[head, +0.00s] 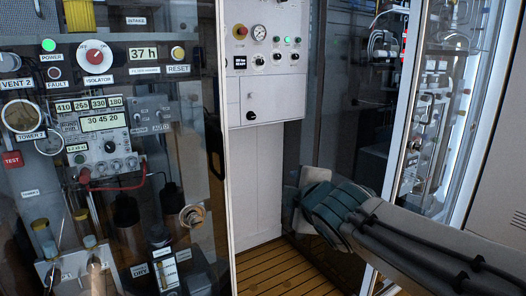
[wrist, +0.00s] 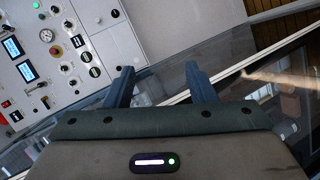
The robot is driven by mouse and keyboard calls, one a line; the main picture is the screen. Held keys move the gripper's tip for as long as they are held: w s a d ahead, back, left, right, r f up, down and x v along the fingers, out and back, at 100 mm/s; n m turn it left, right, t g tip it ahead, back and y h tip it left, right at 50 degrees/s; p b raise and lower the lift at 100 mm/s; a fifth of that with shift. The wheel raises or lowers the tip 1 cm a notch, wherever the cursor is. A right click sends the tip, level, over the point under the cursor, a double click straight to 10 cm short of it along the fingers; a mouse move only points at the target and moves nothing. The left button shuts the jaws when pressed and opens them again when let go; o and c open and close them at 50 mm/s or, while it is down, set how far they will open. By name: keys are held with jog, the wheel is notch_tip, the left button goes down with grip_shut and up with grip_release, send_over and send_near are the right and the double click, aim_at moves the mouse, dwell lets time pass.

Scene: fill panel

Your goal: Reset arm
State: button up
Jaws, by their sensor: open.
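My arm comes in from the lower right in the head view, and the teal-covered wrist and gripper (head: 312,200) point toward the middle of the scene. In the wrist view my gripper (wrist: 160,80) shows two blue-grey fingers set wide apart with nothing between them. Beyond the fingers lie a pale panel and a glass edge; I cannot tell how near they are.
A glass-fronted panel (head: 108,150) with gauges, readouts and an isolator knob (head: 94,57) stands at left. A white control cabinet (head: 268,75) is behind. A bright framed glass door (head: 408,110) stands close above my arm. Slatted floor (head: 275,272) shows below.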

jog(key=s+d+f+m+g+h+p, duration=0.1)
jog(key=s+d+f+m+g+p, duration=0.1)
jog(key=s+d+m+g+p, duration=0.2)
jog(key=s+d+f+m+g+h+p, duration=0.1)
jog(key=s+d+m+g+p, duration=0.3)
jog(key=s+m+p, duration=0.6)
jog(key=s+m+g+h, duration=0.1)
jog(key=s+m+g, duration=0.1)
jog(key=s+m, duration=0.2)
jog(key=shift+s+d+f+g, duration=0.25)
jog(key=shift+d+f+g, duration=0.1)
jog(key=shift+d+g, duration=0.05)
jog(key=shift+c, duration=1.2)
jog(key=shift+a, duration=0.1)
jog(key=shift+c, duration=0.3)
